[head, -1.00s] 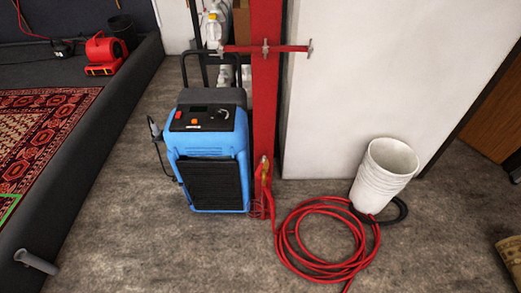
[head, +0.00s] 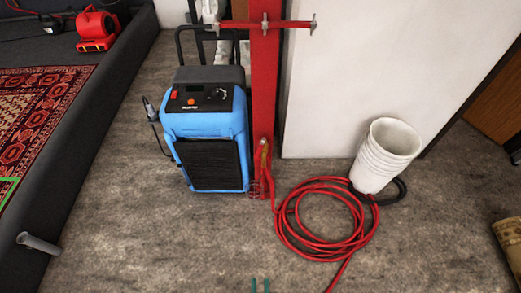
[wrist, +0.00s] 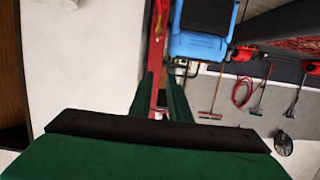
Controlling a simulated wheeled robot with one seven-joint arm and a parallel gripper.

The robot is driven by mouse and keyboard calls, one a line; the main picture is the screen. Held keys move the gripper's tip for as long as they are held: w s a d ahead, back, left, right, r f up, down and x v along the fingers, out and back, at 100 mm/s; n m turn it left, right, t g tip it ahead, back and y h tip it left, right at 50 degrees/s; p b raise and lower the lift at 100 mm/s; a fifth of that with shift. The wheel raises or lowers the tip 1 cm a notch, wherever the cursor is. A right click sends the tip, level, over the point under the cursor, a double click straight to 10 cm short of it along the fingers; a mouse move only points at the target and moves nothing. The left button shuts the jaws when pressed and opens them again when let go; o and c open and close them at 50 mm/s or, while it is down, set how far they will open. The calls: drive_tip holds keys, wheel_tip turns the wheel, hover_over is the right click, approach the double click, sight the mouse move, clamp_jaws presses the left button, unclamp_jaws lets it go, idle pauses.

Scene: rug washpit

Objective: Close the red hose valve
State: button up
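A red post (head: 264,90) stands beside the blue machine, with a red crossbar (head: 240,25) near the top of the picture bearing small grey fittings. At its foot is a small red and yellow fitting with a light top (head: 264,158), where the red hose (head: 330,182) meets the post. It looks like the hose valve, but its handle position is too small to tell.
The blue machine (head: 205,130) stands close left of the post. A stack of white buckets (head: 386,155) stands to the right by the white wall (head: 345,80). The hose lies coiled on the floor. Floor in front is mostly clear. A dark raised edge (head: 70,180) borders the rug at left.

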drive_tip(key=w+f+m, duration=0.2)
drive_tip(key=w+f, duration=0.1)
drive_tip(key=w+f+m, duration=0.2)
drive_tip(key=w+f, duration=0.1)
drive_tip(key=f, duration=0.1)
drive_tip(key=shift+d+t, duration=0.2)
drive_tip(key=shift+t, duration=0.1)
clamp_jaws()
drive_tip(key=m+t+h, duration=0.1)
drive_tip(key=m+t, duration=0.1)
drive_tip(key=m, duration=1.3)
approach(260, 148)
drive_tip(key=w+d, duration=0.4)
drive_tip(key=d, duration=0.1)
drive_tip(key=shift+w+a+f+h, duration=0.15)
drive_tip(key=shift+a, duration=0.55)
drive_tip(key=shift+w+a+f+h, duration=0.15)
drive_tip(key=shift+a+f, duration=0.05)
drive_tip(key=shift+a, duration=0.45)
drive_tip(key=shift+d, duration=0.1)
